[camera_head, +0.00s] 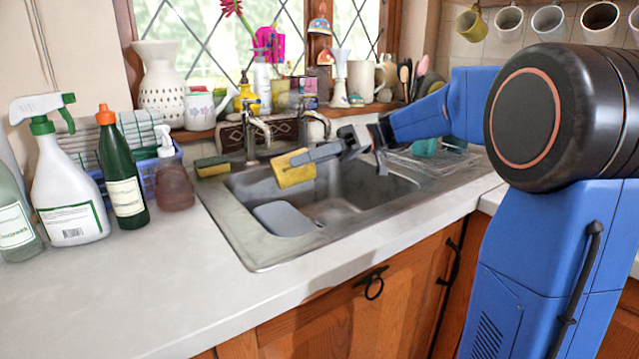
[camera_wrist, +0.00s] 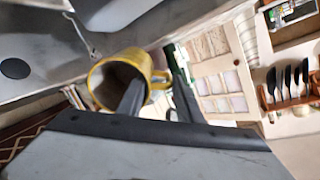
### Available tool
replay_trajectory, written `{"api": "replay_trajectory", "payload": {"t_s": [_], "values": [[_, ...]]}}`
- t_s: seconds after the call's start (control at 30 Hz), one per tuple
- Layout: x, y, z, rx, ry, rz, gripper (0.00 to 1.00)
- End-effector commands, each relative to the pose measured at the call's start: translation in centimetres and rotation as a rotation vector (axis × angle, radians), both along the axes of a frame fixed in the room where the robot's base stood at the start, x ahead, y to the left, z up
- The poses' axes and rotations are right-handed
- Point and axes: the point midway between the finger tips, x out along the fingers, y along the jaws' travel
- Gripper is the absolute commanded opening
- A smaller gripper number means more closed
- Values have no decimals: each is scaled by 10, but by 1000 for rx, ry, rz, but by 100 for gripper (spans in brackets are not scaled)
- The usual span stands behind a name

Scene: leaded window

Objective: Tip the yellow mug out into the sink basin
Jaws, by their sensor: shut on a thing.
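The yellow mug (camera_head: 294,170) is tilted in the air above the left part of the steel sink basin (camera_head: 345,205). My gripper (camera_head: 308,156) reaches in from the right and is shut on it. One finger of my gripper (camera_wrist: 158,88) goes into the mouth; the other lies outside, by the handle. The mug's contents cannot be made out. The basin (camera_wrist: 60,45) also shows behind the mug.
A grey flat piece (camera_head: 285,218) lies in the basin. A tap (camera_head: 256,130) and a sponge (camera_head: 212,166) are at the back rim. Spray bottle (camera_head: 68,190), green bottle (camera_head: 124,180) and soap bottle (camera_head: 174,180) stand left. Another yellowish mug (camera_head: 472,25) hangs upper right. The front counter is clear.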

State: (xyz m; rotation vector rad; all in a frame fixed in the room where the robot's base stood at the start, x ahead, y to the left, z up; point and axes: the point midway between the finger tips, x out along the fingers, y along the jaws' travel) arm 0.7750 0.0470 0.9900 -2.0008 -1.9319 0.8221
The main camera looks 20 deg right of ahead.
Motion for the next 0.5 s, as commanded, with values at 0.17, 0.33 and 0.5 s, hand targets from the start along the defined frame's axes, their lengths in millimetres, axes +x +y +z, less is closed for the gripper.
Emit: {"api": "replay_trajectory", "payload": {"t_s": [0.17, 0.33, 0.5], "values": [[-3, -4, 2, 40, 1, 0, 0], [-4, -6, 3, 55, 1, 0, 0], [-2, -4, 3, 69, 3, 1, 0]]}}
